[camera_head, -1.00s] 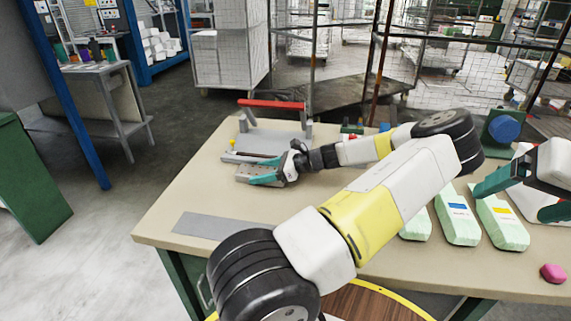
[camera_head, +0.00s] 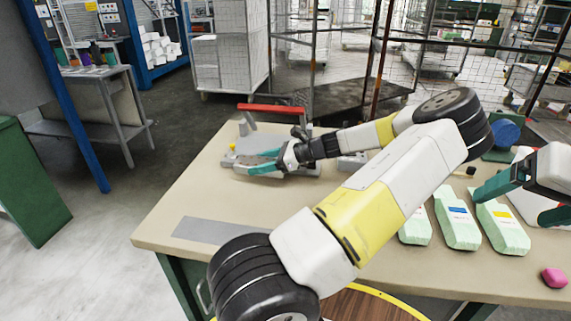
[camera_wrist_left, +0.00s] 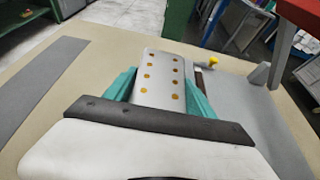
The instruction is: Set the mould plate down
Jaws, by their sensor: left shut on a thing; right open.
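The mould plate (camera_wrist_left: 162,78) is pale grey with two rows of orange-brown holes. My left gripper (camera_head: 262,163) is shut on it; the teal fingers grip its two sides in the left wrist view (camera_wrist_left: 160,92). The foam press has a red handle (camera_head: 271,107) and a grey base. The plate is beside or partly over that base, near a yellow knob (camera_wrist_left: 212,62). I cannot tell whether it touches anything below. In the head view the gripper and arm largely hide it. My right gripper (camera_head: 526,199) is open at the right edge, above the table.
A flat grey strip (camera_head: 218,230) lies at the table's front left, with bare tabletop (camera_head: 265,205) beyond it. Several pale green foam pieces (camera_head: 457,222) lie at the right, near a pink lump (camera_head: 554,278).

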